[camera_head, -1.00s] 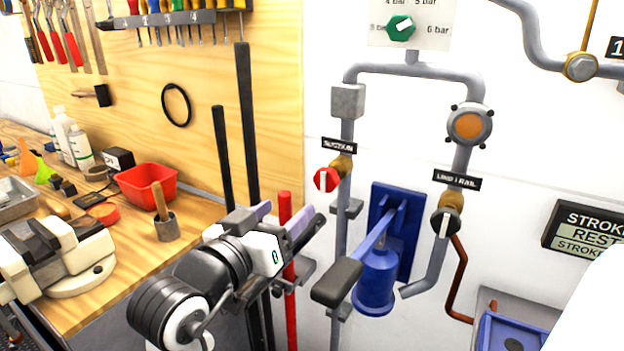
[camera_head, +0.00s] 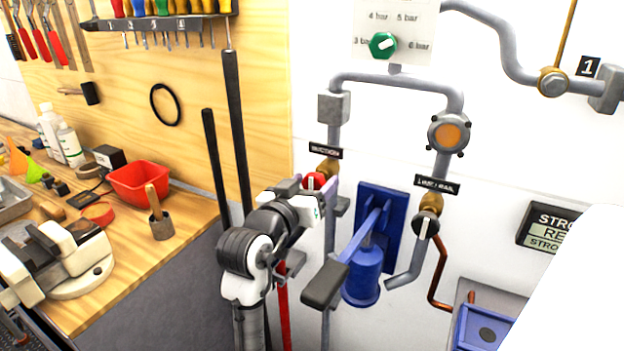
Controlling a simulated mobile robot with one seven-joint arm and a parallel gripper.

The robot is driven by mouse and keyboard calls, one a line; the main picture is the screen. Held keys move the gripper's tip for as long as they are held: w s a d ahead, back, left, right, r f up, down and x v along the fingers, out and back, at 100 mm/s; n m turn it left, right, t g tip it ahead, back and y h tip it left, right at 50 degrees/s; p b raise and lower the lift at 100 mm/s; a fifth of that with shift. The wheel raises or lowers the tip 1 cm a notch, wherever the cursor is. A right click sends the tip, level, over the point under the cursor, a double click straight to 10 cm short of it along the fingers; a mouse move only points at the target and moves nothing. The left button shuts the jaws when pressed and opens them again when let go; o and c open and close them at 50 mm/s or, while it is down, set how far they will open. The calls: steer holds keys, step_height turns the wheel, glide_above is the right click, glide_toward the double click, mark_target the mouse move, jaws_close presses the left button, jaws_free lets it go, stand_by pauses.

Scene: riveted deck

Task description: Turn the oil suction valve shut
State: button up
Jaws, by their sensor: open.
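The suction valve is a red knob (camera_head: 317,179) with a pale bar, on a brass fitting (camera_head: 328,166) below the black "SUCTION" label (camera_head: 325,151). The pale bar looks about upright; its lower part is close to or behind my gripper. My gripper (camera_head: 312,187) is open, with its lilac fingers to the left and right of the knob. I cannot tell whether either finger touches it. My gripper's white body hides the area just below the knob.
A second valve with a black knob (camera_head: 425,225) sits on the right pipe under its own label. A blue hand pump (camera_head: 361,275) with a dark handle grip (camera_head: 325,285) stands right of my arm. The workbench (camera_head: 135,265) with a vise and red bin (camera_head: 141,181) is at left.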

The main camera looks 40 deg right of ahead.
steer(key=shift+d, duration=0.15)
steer(key=shift+c, duration=0.4)
steer(key=c, duration=0.9)
